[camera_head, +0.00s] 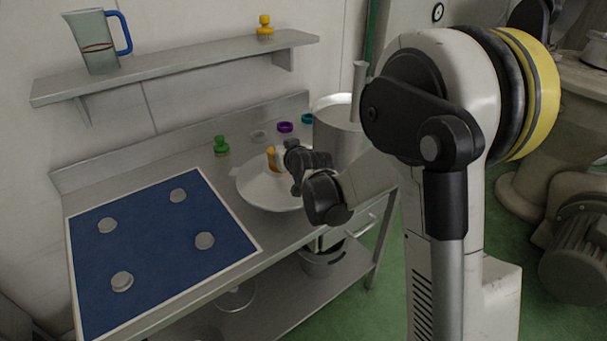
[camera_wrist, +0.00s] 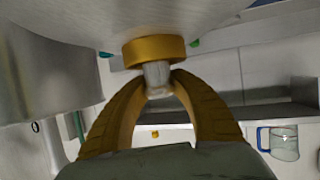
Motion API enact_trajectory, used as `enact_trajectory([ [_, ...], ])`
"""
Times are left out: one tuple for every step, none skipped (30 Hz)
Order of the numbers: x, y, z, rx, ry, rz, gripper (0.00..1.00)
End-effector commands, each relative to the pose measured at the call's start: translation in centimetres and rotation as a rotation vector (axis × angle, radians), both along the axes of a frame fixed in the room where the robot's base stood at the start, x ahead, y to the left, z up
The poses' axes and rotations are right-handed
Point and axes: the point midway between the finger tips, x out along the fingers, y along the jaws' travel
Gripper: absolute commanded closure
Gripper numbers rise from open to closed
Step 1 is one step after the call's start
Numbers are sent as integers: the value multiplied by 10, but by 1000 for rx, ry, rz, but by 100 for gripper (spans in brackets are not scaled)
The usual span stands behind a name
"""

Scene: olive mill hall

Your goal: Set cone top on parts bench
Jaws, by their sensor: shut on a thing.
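The cone top (camera_head: 258,191), a wide pale metal cone, is over the parts bench (camera_head: 222,182), right of the blue mat. I cannot tell whether its rim touches the bench. My gripper (camera_head: 272,158) is above it, with its orange fingers at the peak. In the wrist view the cone top (camera_wrist: 205,14) fills the upper edge. A yellow ring (camera_wrist: 154,50) and a short grey stem stand at its peak. My gripper (camera_wrist: 158,88) is shut on that stem there. My arm hides part of the cone top's right side in the head view.
The blue mat (camera_head: 150,262) bears several grey round pads. Behind the cone top are a green knob piece (camera_head: 220,145) and a purple ring (camera_head: 285,127). A steel pot (camera_head: 335,112) stands close on the right. A wall shelf (camera_head: 180,65) holds a jug (camera_head: 92,42).

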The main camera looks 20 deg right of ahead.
Motion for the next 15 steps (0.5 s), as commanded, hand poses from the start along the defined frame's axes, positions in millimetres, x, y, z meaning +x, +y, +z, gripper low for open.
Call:
enact_trajectory([
  [12, -1, 1, -1, -2, 5, 100],
  [18, -1, 2, -2, -2, 10, 100],
  [25, -2, 3, -3, -1, 15, 100],
  [29, -2, 3, -5, -1, 18, 100],
  [32, -2, 3, -4, -1, 20, 100],
  [35, -2, 1, -5, -1, 23, 100],
  [36, -2, -1, -6, -1, 24, 100],
  [37, -1, -4, -7, -1, 25, 100],
  [38, -1, -9, -7, -1, 26, 100],
  [38, -1, -13, -7, -1, 26, 100],
  [38, -1, -18, -7, -1, 26, 100],
  [37, -1, -26, -7, -1, 26, 100],
  [37, -1, -31, -7, -1, 26, 100],
  [38, -1, -37, -7, -1, 26, 100],
  [37, -1, -44, -7, -1, 26, 100],
])
